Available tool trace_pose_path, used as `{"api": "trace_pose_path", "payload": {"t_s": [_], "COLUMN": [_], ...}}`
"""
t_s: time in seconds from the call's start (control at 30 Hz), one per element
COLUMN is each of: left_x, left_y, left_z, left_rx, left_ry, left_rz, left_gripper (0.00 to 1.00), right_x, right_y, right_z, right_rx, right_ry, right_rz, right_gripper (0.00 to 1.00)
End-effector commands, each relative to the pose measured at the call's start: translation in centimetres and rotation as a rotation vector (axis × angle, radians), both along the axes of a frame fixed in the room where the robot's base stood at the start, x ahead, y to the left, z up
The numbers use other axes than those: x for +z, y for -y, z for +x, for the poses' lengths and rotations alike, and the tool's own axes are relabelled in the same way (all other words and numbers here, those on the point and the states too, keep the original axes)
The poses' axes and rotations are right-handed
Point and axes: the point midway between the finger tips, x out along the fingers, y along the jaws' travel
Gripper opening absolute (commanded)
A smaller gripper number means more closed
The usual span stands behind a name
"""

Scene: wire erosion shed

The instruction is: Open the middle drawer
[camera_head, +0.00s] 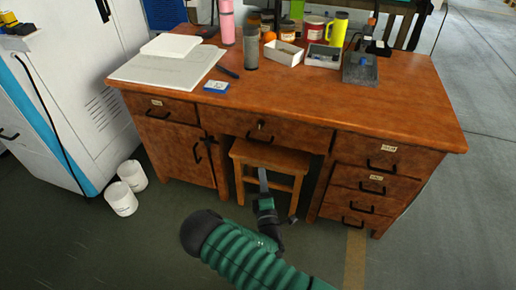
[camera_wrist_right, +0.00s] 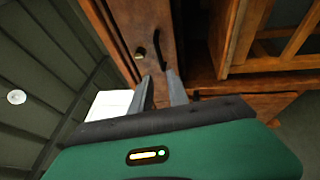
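The wooden desk's middle drawer (camera_head: 285,133) is shut, above the knee space. It has a black bar handle (camera_head: 262,139) and a small lock above it. My right gripper (camera_head: 262,174) is in front of and below this drawer, apart from its handle, near the stool. In the right wrist view, the two grey fingers (camera_wrist_right: 160,76) stand apart with nothing between them. A brass lock (camera_wrist_right: 140,52) on a brown wood front shows just beyond them. My left gripper is out of view.
A wooden stool (camera_head: 272,156) stands under the middle drawer. A left door (camera_head: 176,150) and right drawers (camera_head: 372,187) flank the knee space. Bottles, jars and trays crowd the back of the desktop (camera_head: 330,105). White buckets (camera_head: 122,199) stand at left. The front floor is clear.

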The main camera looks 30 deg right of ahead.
Motion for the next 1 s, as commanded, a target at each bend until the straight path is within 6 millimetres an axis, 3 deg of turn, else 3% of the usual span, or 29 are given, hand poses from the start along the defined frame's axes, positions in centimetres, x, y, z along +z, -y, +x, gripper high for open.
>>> {"api": "trace_pose_path", "payload": {"t_s": [0.53,0.7,1.0], "left_x": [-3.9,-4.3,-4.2], "left_y": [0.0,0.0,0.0], "left_z": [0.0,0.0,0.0], "left_rx": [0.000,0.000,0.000], "left_ry": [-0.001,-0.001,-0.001], "left_rz": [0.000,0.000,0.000], "left_gripper": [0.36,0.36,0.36], "right_x": [2.0,2.4,2.6], "right_y": [5.9,6.8,6.9], "right_z": [11.7,13.4,13.6], "right_rx": [0.000,-0.002,-0.001], "right_ry": [0.001,-0.001,-0.003], "right_rz": [0.005,0.006,0.006], "right_gripper": [0.21,0.21,0.18]}}
